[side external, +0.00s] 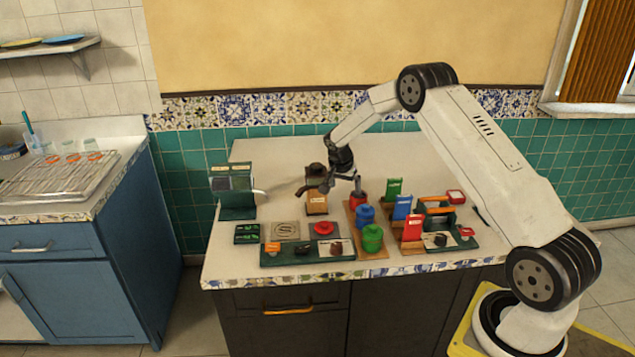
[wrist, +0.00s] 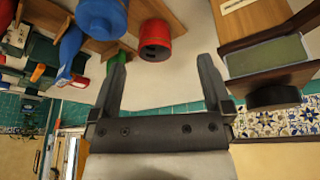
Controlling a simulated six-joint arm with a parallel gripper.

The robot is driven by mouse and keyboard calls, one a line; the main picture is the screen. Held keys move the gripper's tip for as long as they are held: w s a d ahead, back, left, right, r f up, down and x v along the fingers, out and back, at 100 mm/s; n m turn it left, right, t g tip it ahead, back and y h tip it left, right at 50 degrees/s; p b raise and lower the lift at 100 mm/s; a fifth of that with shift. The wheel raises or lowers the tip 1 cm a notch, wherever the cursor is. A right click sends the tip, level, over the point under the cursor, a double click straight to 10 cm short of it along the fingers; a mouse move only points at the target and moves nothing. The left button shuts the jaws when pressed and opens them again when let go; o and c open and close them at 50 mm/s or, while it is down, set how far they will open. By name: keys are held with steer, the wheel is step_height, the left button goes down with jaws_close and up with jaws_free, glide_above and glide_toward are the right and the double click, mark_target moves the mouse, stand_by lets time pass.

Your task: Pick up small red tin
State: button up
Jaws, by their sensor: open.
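The small red tin (side external: 358,199) stands at the far end of a wooden tray (side external: 351,226), behind a blue canister (side external: 365,214) and a green canister (side external: 372,239). In the wrist view the red tin (wrist: 155,40) shows just beyond the fingertips, between their lines and nearer the left finger. My gripper (side external: 343,184) is open and empty, close to the tin in the side view. Both fingers (wrist: 161,64) are spread apart in the wrist view. No finger visibly touches the tin, and the exact gap is unclear. The blue canister (wrist: 105,18) also shows in the wrist view.
A wooden box-like object (side external: 316,205) stands left of the tin, with a dark thing above it. It looms right of the fingers in the wrist view (wrist: 268,62). Green, blue and red packets (side external: 402,207) stand right of the tray. The rear counter (side external: 270,155) is clear.

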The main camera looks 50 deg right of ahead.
mark_target(358, 201)
steer(key=d+f+m, duration=0.1)
steer(key=d, duration=0.1)
steer(key=d+f+m, duration=0.1)
steer(key=d, duration=0.1)
steer(key=d+f, duration=0.1)
steer(key=d, duration=0.1)
steer(key=shift+d+f+m+g+h, duration=0.1)
steer(key=shift+m+g+h, duration=0.2)
steer(key=shift+m+h, duration=0.1)
steer(key=shift+f, duration=0.1)
steer(key=shift+x, duration=1.2)
steer(key=shift+f, duration=0.1)
steer(key=shift+x, duration=2.5)
steer(key=shift+w, duration=0.15)
steer(key=c, duration=1.1)
